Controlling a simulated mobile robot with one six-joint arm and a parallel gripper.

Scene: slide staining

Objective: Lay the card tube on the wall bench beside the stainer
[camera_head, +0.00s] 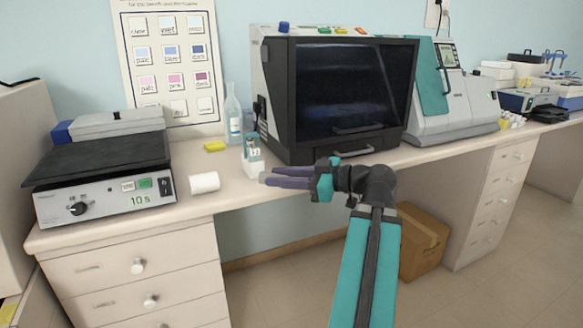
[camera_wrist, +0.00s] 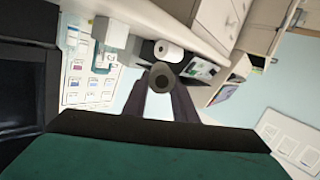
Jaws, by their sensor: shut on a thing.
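My gripper (camera_head: 266,180) reaches left over the front edge of the wall bench (camera_head: 232,190), in front of the stainer (camera_head: 345,95), a large machine with a dark window. In the wrist view, the card tube (camera_wrist: 163,77) shows end-on as a grey-brown ring with a dark hole, between the fingertips of my gripper (camera_wrist: 165,90). The gripper is shut on it. In the head view the tube is hard to make out at the fingertips. The stainer's dark side also shows at the left of the wrist view (camera_wrist: 22,90).
A white roll (camera_head: 204,183) lies on the bench left of my gripper. A hotplate (camera_head: 105,180) stands farther left. A small white rack with bottles (camera_head: 253,160), a yellow block (camera_head: 215,147) and a clear bottle (camera_head: 233,115) stand left of the stainer. Some bare bench lies between them.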

